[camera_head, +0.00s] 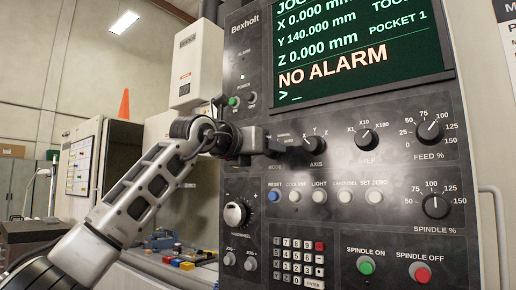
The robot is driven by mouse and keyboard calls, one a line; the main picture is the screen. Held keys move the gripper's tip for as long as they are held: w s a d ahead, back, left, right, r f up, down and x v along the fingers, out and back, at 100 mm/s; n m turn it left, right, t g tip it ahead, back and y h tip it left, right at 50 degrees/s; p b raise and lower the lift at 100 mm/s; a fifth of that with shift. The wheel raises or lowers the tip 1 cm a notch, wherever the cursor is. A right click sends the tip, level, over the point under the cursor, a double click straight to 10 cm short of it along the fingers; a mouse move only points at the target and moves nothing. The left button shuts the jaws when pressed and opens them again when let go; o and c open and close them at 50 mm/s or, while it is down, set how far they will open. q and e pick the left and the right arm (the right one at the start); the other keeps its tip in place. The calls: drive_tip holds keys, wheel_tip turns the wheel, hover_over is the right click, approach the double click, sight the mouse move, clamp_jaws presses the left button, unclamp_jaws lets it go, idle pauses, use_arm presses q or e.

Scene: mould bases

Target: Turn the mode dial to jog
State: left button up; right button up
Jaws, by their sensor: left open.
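The mode dial sits on the grey control panel (330,215) above the "MODE" label (275,167). My left gripper (276,145) is right in front of it and hides most or all of the dial, so its pointer cannot be read. A small "MANUAL" mark shows just above the fingers. The gripper is open, with its fingers pointing right towards the panel; whether they touch the dial cannot be told. The screen (350,50) has a cut-off top line that seems to begin with "JOG", and reads "NO ALARM". My right gripper is not in view.
The axis knob (313,143) is close to the right of my fingers, with the step knob (366,139) and feed knob (430,131) beyond. A row of buttons including blue reset (273,195) and a handwheel (236,213) lie below. A green power button (233,101) is above my wrist.

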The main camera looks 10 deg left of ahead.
use_arm(q)
drive_tip(key=b+v, duration=0.5)
drive_tip(key=v, duration=1.1)
drive_tip(key=shift+b, duration=0.35)
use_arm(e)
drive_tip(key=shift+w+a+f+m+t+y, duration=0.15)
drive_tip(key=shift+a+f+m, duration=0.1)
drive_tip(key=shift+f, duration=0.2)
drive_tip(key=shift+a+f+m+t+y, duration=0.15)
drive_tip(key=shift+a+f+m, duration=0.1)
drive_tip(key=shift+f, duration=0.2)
use_arm(q)
drive_tip(key=shift+w+r, duration=0.1)
